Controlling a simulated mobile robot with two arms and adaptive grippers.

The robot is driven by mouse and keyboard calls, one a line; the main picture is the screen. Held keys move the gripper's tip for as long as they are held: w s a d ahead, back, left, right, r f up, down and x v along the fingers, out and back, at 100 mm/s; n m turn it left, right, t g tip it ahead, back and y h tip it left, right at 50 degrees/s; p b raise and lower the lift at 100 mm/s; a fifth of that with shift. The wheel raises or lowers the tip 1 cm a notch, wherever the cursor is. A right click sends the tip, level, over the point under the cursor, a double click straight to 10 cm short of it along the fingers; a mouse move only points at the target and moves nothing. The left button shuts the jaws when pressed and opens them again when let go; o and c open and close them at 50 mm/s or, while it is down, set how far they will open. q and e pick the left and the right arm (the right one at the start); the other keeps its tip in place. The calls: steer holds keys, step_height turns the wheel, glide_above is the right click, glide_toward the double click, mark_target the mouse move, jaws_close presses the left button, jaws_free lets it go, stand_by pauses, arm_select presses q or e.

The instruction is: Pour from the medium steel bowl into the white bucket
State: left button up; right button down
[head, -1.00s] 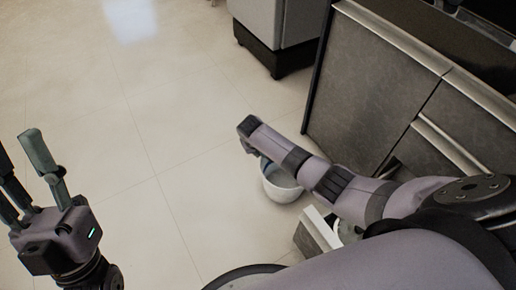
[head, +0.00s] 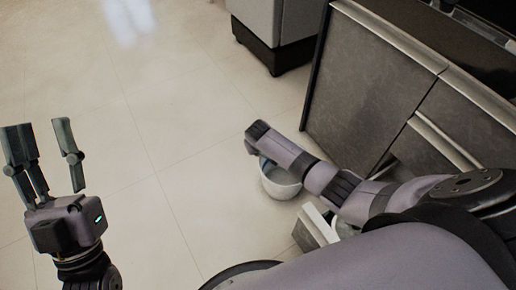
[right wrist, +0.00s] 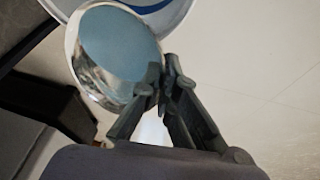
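The white bucket (head: 280,188) stands on the floor below my right forearm in the head view. Its rim also shows at the top of the right wrist view (right wrist: 176,18), with blue inside. The shiny steel bowl (right wrist: 115,52) is in front of the bucket in that view, its round blue-grey inside visible. My right gripper (right wrist: 162,82) is shut on the bowl's rim. The arm hides this gripper and most of the bowl in the head view. I cannot tell whether anything flows out. My left gripper (head: 45,142) is open and empty at the left.
Dark grey cabinets with drawers (head: 370,90) stand right of the bucket. An open drawer-like pale box (head: 318,228) juts out just below the bucket in the picture. A grey unit (head: 278,25) stands at the back. The tiled floor on the left is clear.

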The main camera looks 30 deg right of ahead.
arm_select(q)
steer(key=shift+w+f+g+y, duration=0.25)
steer(key=shift+g+y, duration=0.05)
arm_select(e)
steer(key=shift+d, duration=0.1)
arm_select(q)
steer(key=shift+d, duration=0.15)
arm_select(e)
steer(key=shift+s, duration=0.1)
stand_by(0.4)
steer(key=shift+t+y+p, duration=0.3)
steer(key=shift+p, duration=0.1)
steer(key=shift+s+d, duration=0.1)
steer(key=shift+s, duration=0.05)
steer(key=shift+r+t+p, duration=0.1)
steer(key=shift+t+p, duration=0.3)
arm_select(q)
steer(key=w+f+g+y, duration=0.1)
steer(key=w+f+g, duration=0.2)
steer(key=f, duration=0.2)
steer(key=shift+w+g, duration=0.35)
steer(key=shift+g, duration=0.05)
steer(key=shift+d, duration=0.1)
stand_by(0.3)
